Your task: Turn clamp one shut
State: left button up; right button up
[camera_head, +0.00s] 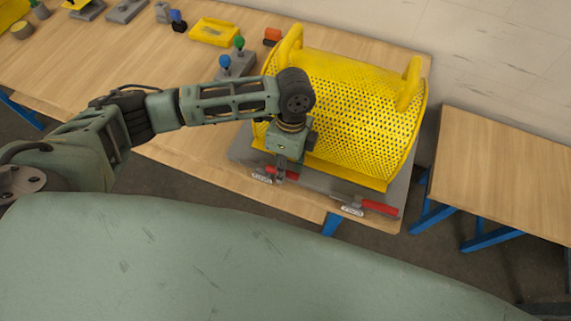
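Two clamps with red handles sit along the front edge of the grey base plate (388,223) under a yellow perforated guard (340,110). The left clamp (267,171) is partly hidden by my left gripper (283,166). The right clamp (372,206) is in plain view, its red handle lying low and pointing right. Each has a small white label, too small to read surely, so I cannot tell which is clamp one. My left gripper points down right over the left clamp's red handle; its fingers are too small and covered to show whether they grip it. My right gripper is out of view.
The guard has two yellow handles, and my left arm passes before its left end. A bare wooden table (510,170) is at right.

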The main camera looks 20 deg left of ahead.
pick_arm(q)
grip_shut()
dwell(0.3)
dwell(0.3)
